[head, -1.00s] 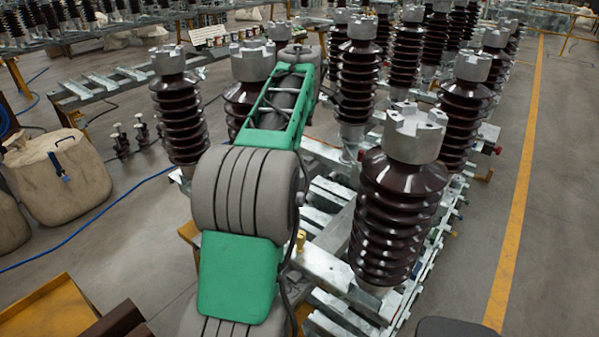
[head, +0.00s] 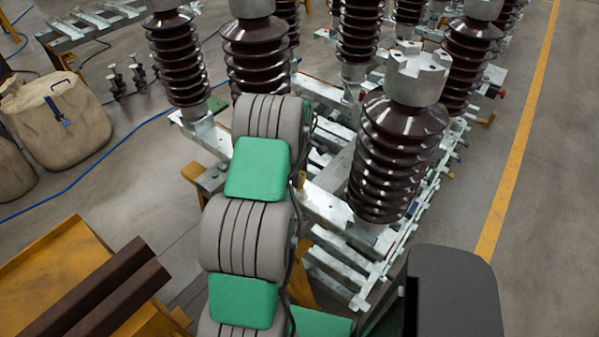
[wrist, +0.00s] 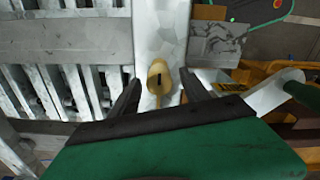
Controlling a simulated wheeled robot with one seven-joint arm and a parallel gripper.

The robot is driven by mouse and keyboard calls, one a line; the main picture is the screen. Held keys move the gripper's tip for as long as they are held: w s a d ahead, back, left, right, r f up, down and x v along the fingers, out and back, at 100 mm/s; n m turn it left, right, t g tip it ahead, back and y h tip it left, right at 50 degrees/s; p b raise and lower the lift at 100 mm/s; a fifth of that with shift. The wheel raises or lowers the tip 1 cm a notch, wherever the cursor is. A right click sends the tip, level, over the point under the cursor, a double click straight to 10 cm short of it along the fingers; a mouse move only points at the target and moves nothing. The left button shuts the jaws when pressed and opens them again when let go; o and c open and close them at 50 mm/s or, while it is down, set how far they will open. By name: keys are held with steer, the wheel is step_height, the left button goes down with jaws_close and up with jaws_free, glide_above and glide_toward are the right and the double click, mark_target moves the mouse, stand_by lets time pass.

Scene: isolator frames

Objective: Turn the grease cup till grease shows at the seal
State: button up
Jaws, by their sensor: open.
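The grease cup (wrist: 159,77) is a small brass-yellow piece with a dark slot in its face. It sits on a pale metal beam (wrist: 161,30) in the wrist view. In the head view the brass cup (head: 302,180) shows small beside my arm, on the steel frame below the brown insulators. My gripper (wrist: 160,88) is open, with one dark finger on each side of the cup in the picture and gaps between. I cannot tell how far the fingertips are from it in depth. I see no clear grease at the seal. In the head view my arm hides the gripper.
A ribbed brown insulator (head: 402,150) with a metal cap stands close right of the cup. More insulators stand behind. A yellow stand with brown bars (head: 95,300) is at lower left, and a beige sack (head: 55,125) at left. The aisle right of the yellow line (head: 520,130) is clear.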

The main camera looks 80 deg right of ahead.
steer(key=shift+c, duration=0.2)
jaws_close()
stand_by(0.4)
